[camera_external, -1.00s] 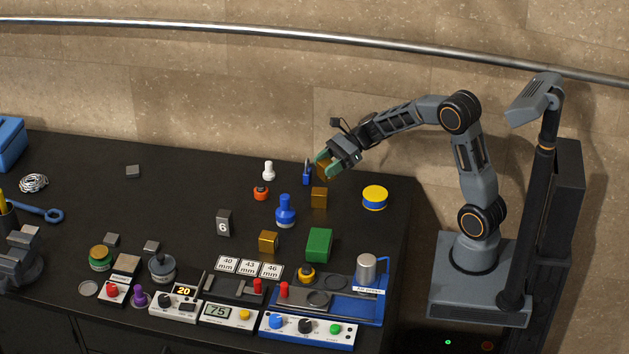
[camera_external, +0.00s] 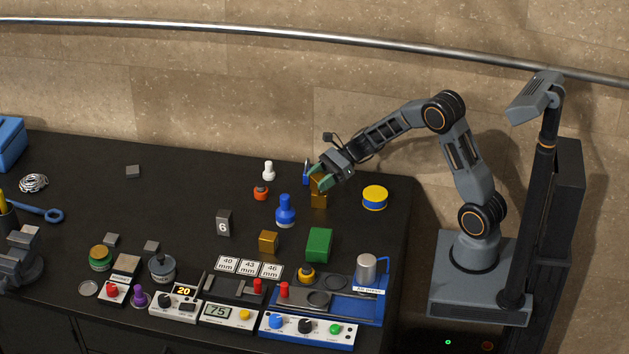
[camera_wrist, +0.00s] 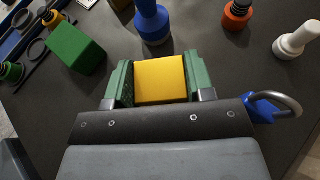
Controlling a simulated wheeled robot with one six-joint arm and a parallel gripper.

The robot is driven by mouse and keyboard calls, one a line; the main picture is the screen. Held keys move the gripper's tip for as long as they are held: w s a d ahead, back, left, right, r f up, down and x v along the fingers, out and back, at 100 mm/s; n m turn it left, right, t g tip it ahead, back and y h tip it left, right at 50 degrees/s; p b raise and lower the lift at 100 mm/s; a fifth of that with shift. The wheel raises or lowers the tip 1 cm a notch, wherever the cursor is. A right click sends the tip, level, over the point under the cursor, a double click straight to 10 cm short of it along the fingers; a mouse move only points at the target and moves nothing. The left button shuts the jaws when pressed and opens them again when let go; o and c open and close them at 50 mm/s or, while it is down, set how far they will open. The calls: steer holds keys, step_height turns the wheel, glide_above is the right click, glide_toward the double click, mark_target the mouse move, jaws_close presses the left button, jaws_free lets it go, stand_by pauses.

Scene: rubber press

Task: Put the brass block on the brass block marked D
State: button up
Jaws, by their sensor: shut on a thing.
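My gripper (camera_external: 320,178) has its green jaws shut on a brass block, which also shows between the jaws in the wrist view (camera_wrist: 161,80). In the outside view the held block (camera_external: 316,184) is directly above another brass block (camera_external: 318,201) on the bench. The two look very close or touching; I cannot tell which. The lower block is hidden in the wrist view. A further brass block (camera_external: 268,242) stands apart, nearer the front. I cannot read a letter D on any of them.
A blue stamp-shaped piece (camera_external: 285,211) and an orange-red knob (camera_external: 261,192) stand left of the blocks. A blue padlock-like thing (camera_external: 306,173) is just behind. A yellow-blue tin (camera_external: 375,196) stands right, a green block (camera_external: 319,244) in front.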

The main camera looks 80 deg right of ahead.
steer(key=shift+f, duration=0.1)
steer(key=o, duration=1.3)
